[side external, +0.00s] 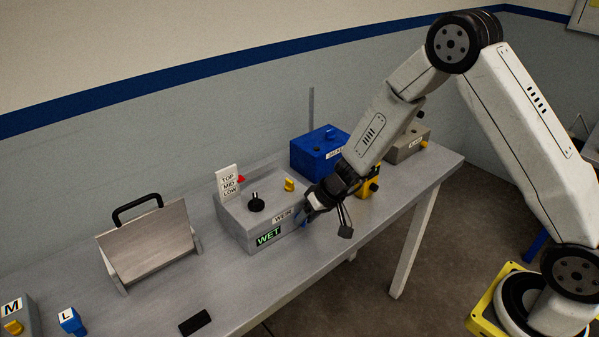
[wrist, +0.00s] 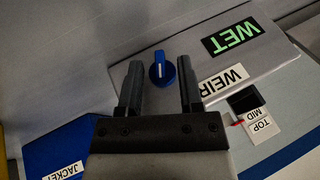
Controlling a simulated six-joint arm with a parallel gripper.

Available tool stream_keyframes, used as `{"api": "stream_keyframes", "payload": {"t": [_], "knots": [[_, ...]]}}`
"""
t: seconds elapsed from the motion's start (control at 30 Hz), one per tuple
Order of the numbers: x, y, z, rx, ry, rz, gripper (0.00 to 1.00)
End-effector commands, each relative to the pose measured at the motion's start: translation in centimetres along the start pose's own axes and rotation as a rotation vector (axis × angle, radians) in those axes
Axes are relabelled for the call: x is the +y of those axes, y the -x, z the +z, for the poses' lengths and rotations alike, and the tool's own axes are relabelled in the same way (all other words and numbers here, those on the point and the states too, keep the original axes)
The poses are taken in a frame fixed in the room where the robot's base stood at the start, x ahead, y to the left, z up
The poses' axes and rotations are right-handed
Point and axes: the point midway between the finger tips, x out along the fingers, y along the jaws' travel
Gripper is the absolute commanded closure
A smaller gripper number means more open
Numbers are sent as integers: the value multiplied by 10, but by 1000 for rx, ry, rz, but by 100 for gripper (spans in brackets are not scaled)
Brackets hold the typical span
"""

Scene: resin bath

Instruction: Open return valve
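No label reading "return" shows in either view. In the side view my gripper (side external: 325,205) is at the right end of the WEIR box (side external: 240,222) and mostly hides the knob there.
A blue JACKET box (side external: 312,155) stands behind my gripper. A tilted panel (side external: 150,242) stands left; the bench between is clear.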

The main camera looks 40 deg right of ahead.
Motion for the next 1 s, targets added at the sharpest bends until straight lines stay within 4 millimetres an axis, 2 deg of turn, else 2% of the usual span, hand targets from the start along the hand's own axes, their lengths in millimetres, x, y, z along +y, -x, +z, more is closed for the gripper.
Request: {"api": "stream_keyframes", "payload": {"t": [0.47,1.0], "knots": [[0,7,-2,5,1,-1,52],[0,59,-2,5,1,0,52]]}}
